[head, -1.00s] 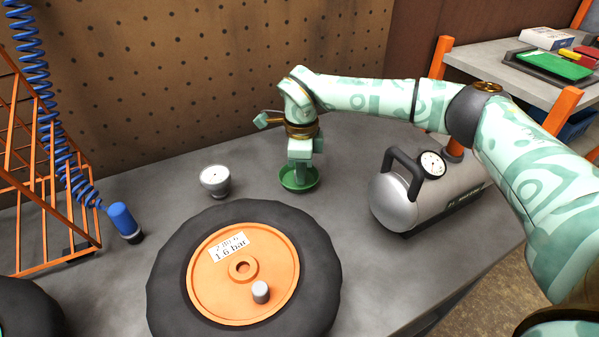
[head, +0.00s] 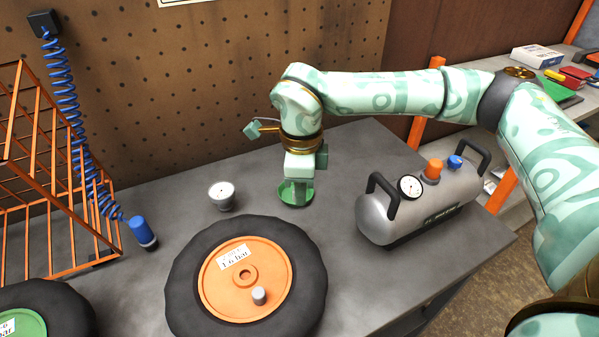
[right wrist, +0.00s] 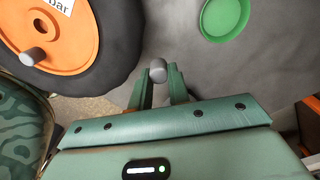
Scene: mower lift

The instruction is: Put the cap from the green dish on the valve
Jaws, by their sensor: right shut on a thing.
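My right gripper (head: 299,194) points down over the green dish (head: 283,189) in the head view and covers part of it. In the right wrist view the gripper (right wrist: 158,82) is shut on the small grey cap (right wrist: 158,68), which sits between the fingertips. The green dish (right wrist: 226,16) is beyond the fingers there and looks empty in its visible part. The valve (head: 259,295) is a short grey stub on the orange hub of the wheel; it also shows in the right wrist view (right wrist: 33,55). My left gripper is out of view.
The black-tyred wheel (head: 190,279) lies flat at the front of the bench. A blue-handled hose (head: 140,230) and orange rack (head: 62,240) are further left.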

